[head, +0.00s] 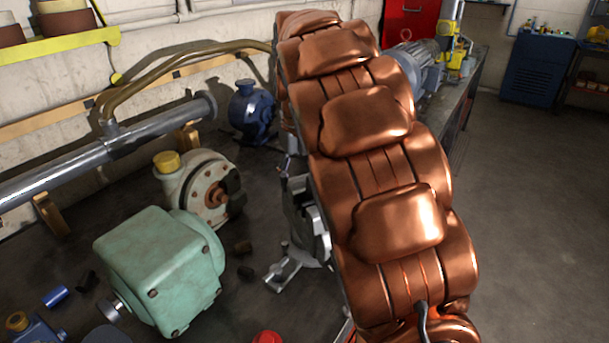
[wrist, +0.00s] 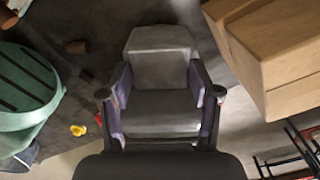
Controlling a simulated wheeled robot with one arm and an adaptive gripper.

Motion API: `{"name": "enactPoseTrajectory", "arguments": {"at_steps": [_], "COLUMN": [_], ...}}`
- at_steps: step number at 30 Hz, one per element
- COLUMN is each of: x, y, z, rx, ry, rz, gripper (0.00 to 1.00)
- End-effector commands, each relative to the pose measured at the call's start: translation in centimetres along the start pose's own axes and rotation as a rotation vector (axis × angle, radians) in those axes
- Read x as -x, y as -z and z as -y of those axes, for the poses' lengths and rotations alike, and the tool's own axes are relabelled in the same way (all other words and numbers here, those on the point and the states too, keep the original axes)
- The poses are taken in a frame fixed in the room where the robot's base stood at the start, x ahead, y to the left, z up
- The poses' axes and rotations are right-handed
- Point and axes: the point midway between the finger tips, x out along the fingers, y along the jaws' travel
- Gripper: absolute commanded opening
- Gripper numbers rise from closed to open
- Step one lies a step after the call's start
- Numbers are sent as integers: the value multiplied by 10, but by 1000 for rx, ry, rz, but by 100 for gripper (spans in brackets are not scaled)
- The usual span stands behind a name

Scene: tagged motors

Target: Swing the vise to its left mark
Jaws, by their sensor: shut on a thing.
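The grey metal vise (head: 301,219) stands on the dark bench in the head view, its right side hidden behind my copper arm. In the wrist view a grey blocky part, which looks like the vise body (wrist: 160,42), lies between the two fingers of my gripper (wrist: 160,84). The purplish finger pads sit against its two sides, so my gripper is shut on it. My gripper is hidden behind my arm in the head view. I cannot make out the left mark in either view.
A green motor (head: 160,270) and a cream pump (head: 201,187) stand left of the vise. A blue pump (head: 250,112) is behind, near a long grey pipe (head: 60,170). Small dark pieces lie between the green motor and the vise. A wooden block (wrist: 270,50) is at right in the wrist view.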

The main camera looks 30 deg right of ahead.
Motion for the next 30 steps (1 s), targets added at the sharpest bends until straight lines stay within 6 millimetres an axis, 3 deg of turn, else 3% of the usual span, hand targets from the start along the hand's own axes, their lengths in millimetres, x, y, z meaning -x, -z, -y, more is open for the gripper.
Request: {"name": "enactPoseTrajectory", "arguments": {"at_steps": [3, 4, 11, 23, 30], "x": [0, 1, 0, 3, 28], "y": [0, 0, 0, 0, -1], "z": [2, 2, 2, 1, 1], "rx": [-5, -5, -3, -2, -1], "ry": [3, 3, 3, 2, 3], "rz": [2, 2, 1, 1, 6], "gripper": [0, 63, 87, 88, 88]}}
